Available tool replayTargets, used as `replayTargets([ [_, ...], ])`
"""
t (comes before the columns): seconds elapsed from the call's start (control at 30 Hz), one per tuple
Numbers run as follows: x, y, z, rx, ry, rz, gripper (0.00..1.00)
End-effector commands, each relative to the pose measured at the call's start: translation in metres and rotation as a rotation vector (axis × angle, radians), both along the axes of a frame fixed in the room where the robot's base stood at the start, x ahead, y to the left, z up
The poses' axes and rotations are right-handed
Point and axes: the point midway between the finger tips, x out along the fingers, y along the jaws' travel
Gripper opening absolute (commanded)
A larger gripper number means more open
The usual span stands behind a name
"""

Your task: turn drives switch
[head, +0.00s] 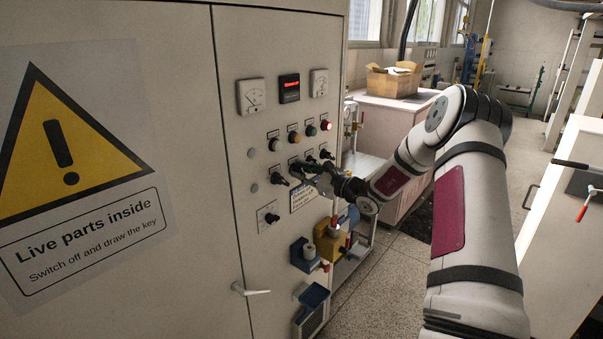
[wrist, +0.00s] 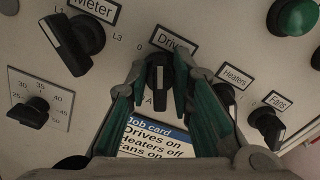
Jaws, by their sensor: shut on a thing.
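The black Drives switch (wrist: 158,74) is under its "Drives" label in the wrist view, with a "0" mark to its upper left. Its handle looks about vertical there; I cannot tell clearly which mark it points to. My gripper (wrist: 160,82) has its green fingers on both sides of the switch, shut on it. In the head view my gripper (head: 308,171) is at the cabinet front and hides the Drives switch.
In the wrist view, the Meter switch (wrist: 74,42) is left, the Heaters switch (wrist: 226,96) and Fans switch (wrist: 267,125) right. A dial knob (wrist: 31,112) is lower left. A job card (wrist: 152,140) reads drives on, heaters off, fans on. The cabinet has a door handle (head: 250,290).

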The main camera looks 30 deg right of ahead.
Motion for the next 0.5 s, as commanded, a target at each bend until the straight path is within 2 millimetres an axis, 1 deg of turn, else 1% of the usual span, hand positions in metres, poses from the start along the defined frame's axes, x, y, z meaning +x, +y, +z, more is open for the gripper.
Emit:
replayTargets([
  [0.5,0.0001,-0.0031,-0.0001,0.462,0.169,0.0,0.0],
])
